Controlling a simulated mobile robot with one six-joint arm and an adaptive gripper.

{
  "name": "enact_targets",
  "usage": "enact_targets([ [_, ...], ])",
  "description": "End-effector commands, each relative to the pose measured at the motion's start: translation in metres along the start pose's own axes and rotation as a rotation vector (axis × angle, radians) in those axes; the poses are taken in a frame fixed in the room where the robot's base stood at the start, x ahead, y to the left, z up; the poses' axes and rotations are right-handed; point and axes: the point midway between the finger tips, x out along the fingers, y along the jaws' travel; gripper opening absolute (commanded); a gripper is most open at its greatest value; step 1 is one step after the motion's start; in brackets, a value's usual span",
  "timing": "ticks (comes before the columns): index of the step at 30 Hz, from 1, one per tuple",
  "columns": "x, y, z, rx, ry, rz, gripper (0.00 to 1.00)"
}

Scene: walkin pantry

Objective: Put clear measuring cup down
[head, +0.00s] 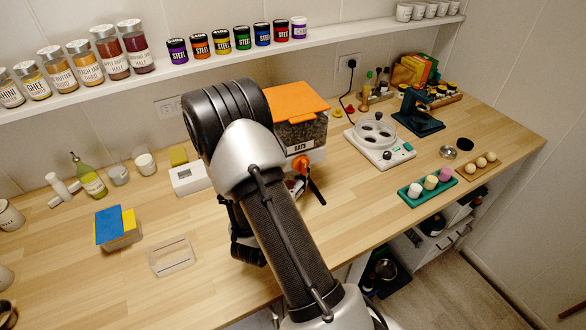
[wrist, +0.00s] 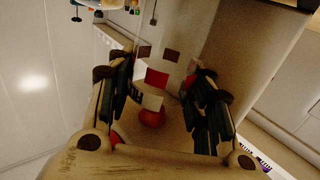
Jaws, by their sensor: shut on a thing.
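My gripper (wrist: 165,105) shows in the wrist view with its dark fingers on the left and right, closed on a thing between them. That thing is hard to make out; I take it for the clear measuring cup, whose outline I cannot trace. Red and pale patches and a round red shape (wrist: 152,117) show between the fingers. In the head view my arm hides most of the gripper, and I cannot pick out the cup there. I cannot tell how high the gripper is above the wooden counter (head: 120,280).
An oats container (head: 303,133) with an orange lid stands right behind my arm. A white appliance (head: 380,152) and a green tray (head: 410,198) with small cups are to the right. The front left counter is mostly clear.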

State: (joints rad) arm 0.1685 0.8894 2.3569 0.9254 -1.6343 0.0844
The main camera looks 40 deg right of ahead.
Motion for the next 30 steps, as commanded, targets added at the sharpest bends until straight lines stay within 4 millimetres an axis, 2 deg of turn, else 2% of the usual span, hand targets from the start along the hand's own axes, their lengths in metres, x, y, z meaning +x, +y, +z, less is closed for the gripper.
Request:
enact_targets([
  [2, 0.0, 0.0, 0.004, 0.0, 0.0, 0.0, 0.24],
  [3, 0.0, 0.0, 0.003, 0.0, 0.0, 0.0, 0.48],
  [6, 0.0, 0.0, 0.003, 0.0, -0.001, 0.0, 0.55],
  [19, -0.002, -0.001, -0.002, -0.001, -0.001, -0.002, 0.55],
  [23, -0.024, -0.003, 0.0, -0.003, -0.004, -0.007, 0.55],
  [30, -0.078, -0.003, -0.001, -0.003, -0.002, -0.009, 0.55],
])
